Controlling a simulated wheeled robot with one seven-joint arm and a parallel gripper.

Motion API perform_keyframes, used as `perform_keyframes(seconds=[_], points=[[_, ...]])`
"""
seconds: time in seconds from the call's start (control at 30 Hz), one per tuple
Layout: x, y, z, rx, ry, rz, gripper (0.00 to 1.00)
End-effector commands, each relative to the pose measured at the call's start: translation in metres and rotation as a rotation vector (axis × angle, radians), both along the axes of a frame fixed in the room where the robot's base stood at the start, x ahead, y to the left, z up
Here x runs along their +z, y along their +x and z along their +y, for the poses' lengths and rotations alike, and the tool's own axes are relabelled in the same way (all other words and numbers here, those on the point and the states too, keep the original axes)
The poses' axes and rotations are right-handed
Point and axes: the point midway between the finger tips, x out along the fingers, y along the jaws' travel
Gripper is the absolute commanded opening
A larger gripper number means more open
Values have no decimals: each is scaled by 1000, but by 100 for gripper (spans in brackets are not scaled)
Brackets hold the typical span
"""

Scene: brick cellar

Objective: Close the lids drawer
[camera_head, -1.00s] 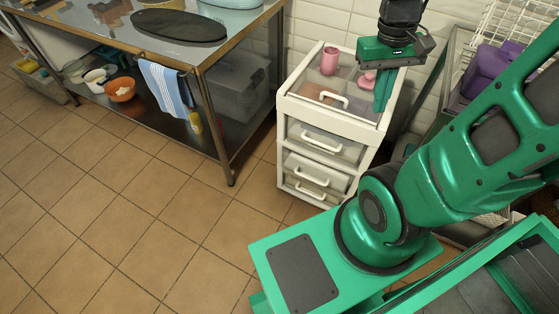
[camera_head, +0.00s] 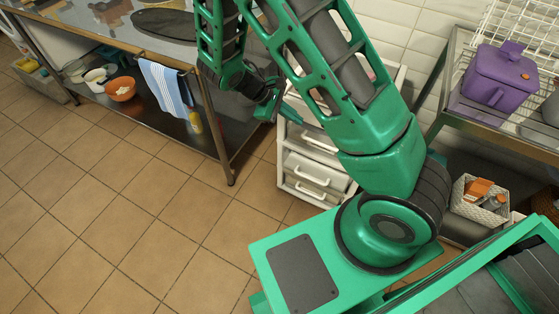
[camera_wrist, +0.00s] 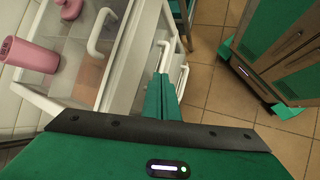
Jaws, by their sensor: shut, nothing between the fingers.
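The white drawer unit stands beside the steel table. In the head view its lower drawer fronts (camera_head: 313,172) show below my arm, which hides much of its upper part. In the wrist view a white drawer front (camera_wrist: 128,62) and several curved handles show, with a white handle (camera_wrist: 99,32) at the top. My gripper (camera_head: 296,119) is shut and empty, at the left front of the unit. In the wrist view its green fingers (camera_wrist: 161,97) point down past the front of the drawers, close to the handles. I cannot tell which drawer holds lids, or whether the fingers touch one.
A pink cup (camera_wrist: 30,55) lies at the left in the wrist view. The steel table (camera_head: 215,135) with a striped towel (camera_head: 165,88) is left of the unit. A rack with a purple pot (camera_head: 500,75) is at the right. The tiled floor (camera_head: 130,220) in front is clear.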

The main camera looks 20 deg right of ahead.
Motion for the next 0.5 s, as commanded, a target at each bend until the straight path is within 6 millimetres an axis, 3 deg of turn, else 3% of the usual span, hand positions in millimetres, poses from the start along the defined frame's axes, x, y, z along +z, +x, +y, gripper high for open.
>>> perform_keyframes(seconds=[0.03, 0.2, 0.5], points=[[-17, 4, 10, 61, -30, 28, 0], [-67, 15, 38, 257, -124, 100, 0], [-156, 19, 82, 610, -309, 230, 0]])
